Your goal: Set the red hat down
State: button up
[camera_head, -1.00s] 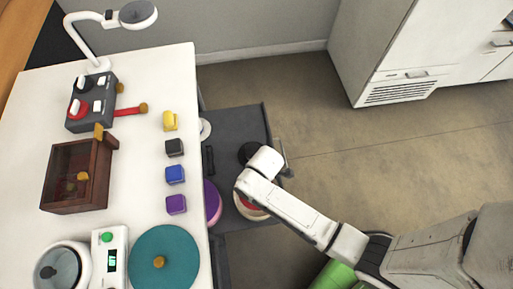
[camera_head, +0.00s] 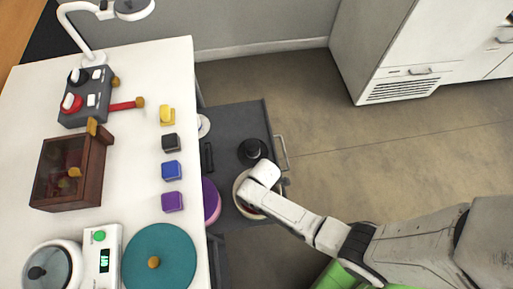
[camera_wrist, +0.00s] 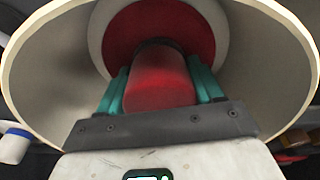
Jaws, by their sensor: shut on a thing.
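The red hat (camera_wrist: 160,80) fills the middle of the wrist view, its round crown between the teal fingers of my gripper (camera_wrist: 162,92). My gripper is shut on the crown, and the red brim shows beyond it. A wide cream-rimmed bowl (camera_wrist: 45,75) surrounds the hat in this view. In the head view my arm covers most of the hat, and the cream rim (camera_head: 237,193) shows beside my gripper over the dark grey drawer. I cannot tell whether the hat touches the bowl.
A black hat (camera_head: 253,150) lies in the open grey drawer (camera_head: 232,118), just beyond my gripper. A purple round thing (camera_head: 211,201) is on the left, by the white table (camera_head: 125,70). Coloured blocks and a teal disc (camera_head: 160,262) stand on the table. Floor is clear to the right.

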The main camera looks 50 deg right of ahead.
jog(key=shift+f, duration=0.1)
jog(key=o, duration=1)
jog(key=shift+o, duration=0.2)
jog(key=r+p, duration=0.1)
jog(key=r, duration=0.3)
jog(key=d+r+p, duration=0.1)
jog(key=r, duration=0.3)
jog(key=r+p, duration=0.1)
jog(key=r, duration=0.3)
jog(key=shift+s+d+r, duration=0.1)
jog(key=shift+s+d, duration=0.05)
jog(key=shift+s, duration=0.2)
jog(key=s+d+r+m, duration=0.3)
jog(key=r+m, duration=0.3)
jog(key=r, duration=0.2)
jog(key=s+d+r+m+h, duration=0.1)
jog(key=s+d+r+m, duration=0.2)
jog(key=s+r+m, duration=0.3)
notch_tip(320, 180, up, 4)
jog(key=shift+s+d+f+m, duration=0.25)
jog(key=shift+d+m, duration=0.1)
jog(key=shift+m, duration=0.35)
